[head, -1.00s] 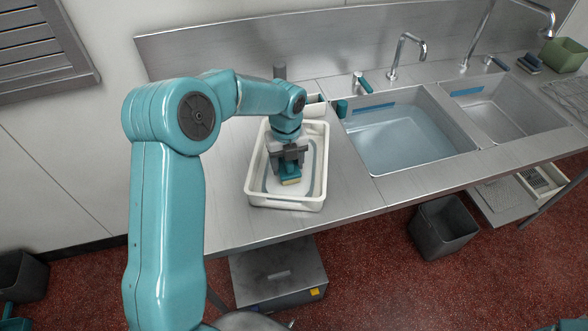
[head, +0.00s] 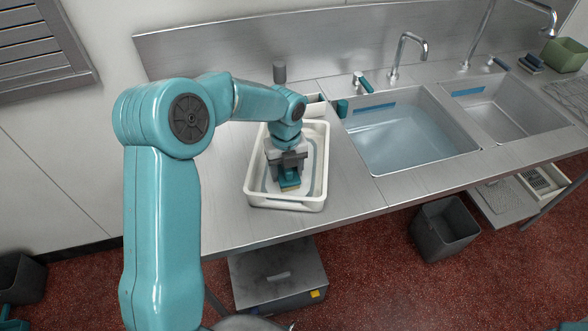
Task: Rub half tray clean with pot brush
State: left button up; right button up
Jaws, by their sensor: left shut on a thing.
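The half tray (head: 316,190) is a white, shallow, rectangular tray on the steel counter, left of the sinks. Grey-blue smears show on its floor, mostly along the right side. My left gripper (head: 289,172) points down inside the tray, shut on the pot brush (head: 290,182). The brush has a teal body and a yellowish lower edge, low over the tray floor near its front. Whether the bristles touch the floor cannot be told. The gripper and arm hide part of the tray's middle and back. My right gripper is not in view.
A large sink (head: 405,135) with water and a smaller sink (head: 505,105) lie to the right. A grey cylinder (head: 280,72) stands behind the tray. A green box (head: 563,54) is at the far right. The counter in front of the tray is clear.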

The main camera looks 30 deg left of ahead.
pick_arm(q)
jog(key=shift+s+d+r, duration=0.1)
jog(key=shift+s+d, duration=0.15)
jog(key=shift+s, duration=0.2)
jog(key=shift+w+a, duration=0.1)
jog(key=shift+w, duration=0.1)
jog(key=w, duration=0.1)
jog(key=w+a+p, duration=0.1)
jog(key=w+p, duration=0.1)
jog(key=shift+a, duration=0.3)
jog(key=shift+w+a+p, duration=0.3)
jog(key=shift+w+p, duration=0.15)
jog(key=shift+w, duration=0.15)
